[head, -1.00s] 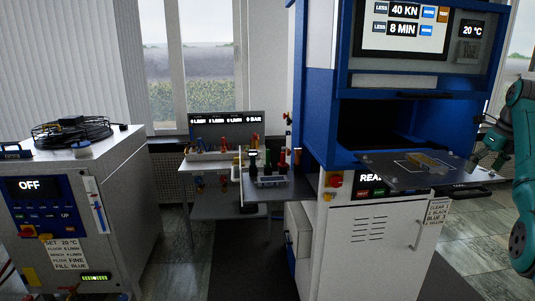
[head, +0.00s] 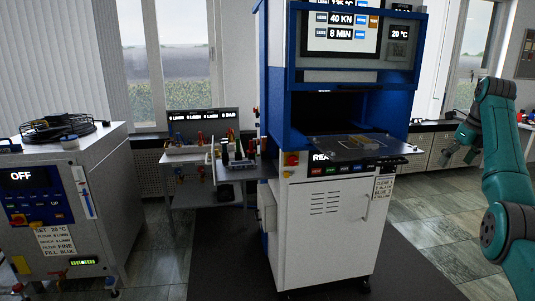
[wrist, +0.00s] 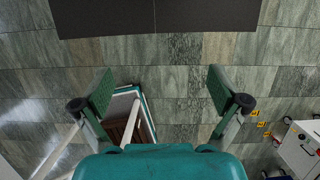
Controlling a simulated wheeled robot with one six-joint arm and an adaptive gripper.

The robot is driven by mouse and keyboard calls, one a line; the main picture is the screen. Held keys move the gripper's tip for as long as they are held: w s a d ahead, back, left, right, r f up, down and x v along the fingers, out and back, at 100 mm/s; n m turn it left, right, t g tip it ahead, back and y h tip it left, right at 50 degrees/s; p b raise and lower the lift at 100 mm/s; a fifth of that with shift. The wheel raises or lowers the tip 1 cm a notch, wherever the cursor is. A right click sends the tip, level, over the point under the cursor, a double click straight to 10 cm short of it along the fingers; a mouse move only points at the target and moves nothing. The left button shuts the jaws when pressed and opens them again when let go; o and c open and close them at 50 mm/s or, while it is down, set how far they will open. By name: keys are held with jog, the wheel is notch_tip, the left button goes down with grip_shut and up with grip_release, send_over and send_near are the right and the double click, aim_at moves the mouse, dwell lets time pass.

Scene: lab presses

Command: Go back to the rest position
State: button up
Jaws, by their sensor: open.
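My gripper shows in the wrist view (wrist: 160,92) with its two green finger pads wide apart and nothing between them. It points down over the tiled floor. In the head view my gripper (head: 460,153) is a dark shape at the end of my teal arm at the right, apart from the press; its fingers are too small to make out there. The blue and white press (head: 325,215) stands in the middle, with its lower plate (head: 355,149) pulled out in front of the dark opening.
A white unit (head: 75,215) reading OFF stands at the left with a coiled black cable on top. A bench (head: 185,157) with coloured fittings stands left of the press. A dark mat (wrist: 155,17) lies on the floor. Open tiled floor (head: 435,245) lies right of the press.

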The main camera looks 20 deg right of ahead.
jog(key=w+a+f+n+t, duration=0.1)
jog(key=w+a+f+n, duration=0.25)
jog(key=f, duration=0.85)
jog(key=w+a+f+n+h, duration=0.1)
jog(key=w+a+f+n, duration=0.3)
jog(key=f, duration=0.7)
jog(key=w+a+f+n+t, duration=0.15)
jog(key=a+f, duration=0.45)
jog(key=f, duration=0.6)
jog(key=s+a+f+n+t+h, duration=0.1)
jog(key=s+a+f+n, duration=0.3)
jog(key=a+f, duration=0.7)
jog(key=s+a+f+n+t, duration=0.1)
jog(key=s+a+f+n, duration=0.35)
jog(key=a+f, duration=0.65)
jog(key=s+a+n+t, duration=0.2)
jog(key=s+a+n, duration=0.3)
jog(key=s+a, duration=0.55)
jog(key=s+a+n+t, duration=0.2)
jog(key=s+a+n, duration=0.45)
jog(key=s, duration=0.65)
jog(key=s+a+r+n+t+y, duration=0.1)
jog(key=s+a+r+n, duration=0.3)
jog(key=s+r, duration=0.6)
jog(key=s+a+r+n+t+y, duration=0.1)
jog(key=s+a+r+n, duration=0.4)
jog(key=s+r, duration=0.6)
jog(key=shift+s+a+r+t+y, duration=0.2)
jog(key=shift+r+t+y, duration=0.1)
jog(key=shift+r+t, duration=0.3)
